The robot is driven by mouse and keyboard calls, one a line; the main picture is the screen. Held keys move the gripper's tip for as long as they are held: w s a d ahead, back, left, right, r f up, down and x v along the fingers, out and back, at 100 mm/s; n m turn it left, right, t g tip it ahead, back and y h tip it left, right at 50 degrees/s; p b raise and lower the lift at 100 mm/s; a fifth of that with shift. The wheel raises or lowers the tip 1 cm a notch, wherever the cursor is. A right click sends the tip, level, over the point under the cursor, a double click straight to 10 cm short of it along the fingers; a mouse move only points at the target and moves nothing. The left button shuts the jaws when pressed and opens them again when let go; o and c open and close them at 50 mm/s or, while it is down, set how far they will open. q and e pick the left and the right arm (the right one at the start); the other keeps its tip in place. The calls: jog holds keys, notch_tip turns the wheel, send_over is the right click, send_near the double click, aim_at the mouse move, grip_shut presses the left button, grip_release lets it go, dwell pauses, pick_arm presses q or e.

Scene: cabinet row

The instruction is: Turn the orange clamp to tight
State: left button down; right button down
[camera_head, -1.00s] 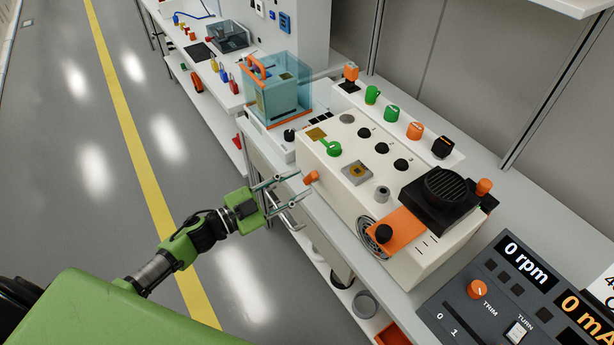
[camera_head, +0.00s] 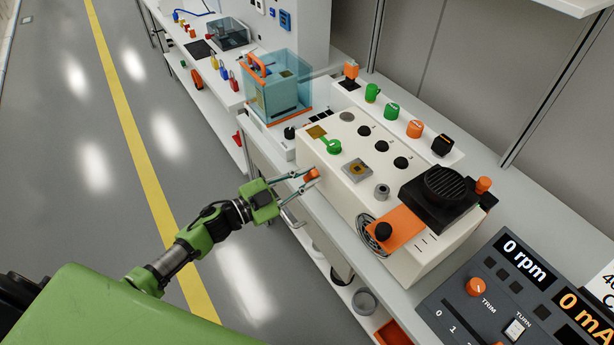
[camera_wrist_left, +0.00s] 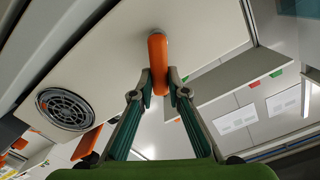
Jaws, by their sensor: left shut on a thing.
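The orange clamp (camera_head: 312,174) sticks out from the side face of the cream machine (camera_head: 340,195) in the head view. In the left wrist view the orange clamp (camera_wrist_left: 158,62) is a long bar on a short grey stem against the cream panel. My left gripper (camera_head: 306,176) reaches it from the left, and its fingers are shut on the clamp's lower end, one on each side. The left wrist view shows both fingertips (camera_wrist_left: 160,90) touching the orange bar. My right gripper is not in view.
A round fan grille (camera_wrist_left: 66,108) sits on the same panel. A black block with an orange plate (camera_head: 395,228) is on the machine's top. A teal clear box (camera_head: 278,95) stands behind. A grey control panel (camera_head: 500,290) is at the lower right. The floor at left is clear.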

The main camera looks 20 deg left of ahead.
aim_at(327, 186)
pick_arm(q)
jog(key=shift+f, duration=0.1)
jog(key=m+b, duration=0.1)
jog(key=m, duration=0.1)
jog(key=d+f+m+b, duration=0.1)
jog(key=m, duration=0.1)
jog(key=s+m+b, duration=0.1)
jog(key=shift+d+f+m, duration=0.15)
jog(key=shift+f+m, duration=0.25)
jog(key=m+b, duration=0.1)
jog(key=f+m+b, duration=0.1)
jog(key=m, duration=0.1)
jog(key=shift+s+d+f, duration=0.1)
jog(key=shift+s+d, duration=0.05)
jog(key=shift+d, duration=0.05)
jog(key=shift+f+m+b, duration=0.25)
jog(key=shift+m+b, duration=0.35)
jog(key=shift+m, duration=0.2)
jog(key=shift+f+m+b, duration=0.2)
jog(key=shift+m+b, duration=0.4)
jog(key=shift+m, duration=0.2)
jog(key=c, duration=2)
grip_release()
jog(key=shift+o, duration=0.2)
jog(key=shift+s, duration=0.15)
jog(key=v, duration=1.2)
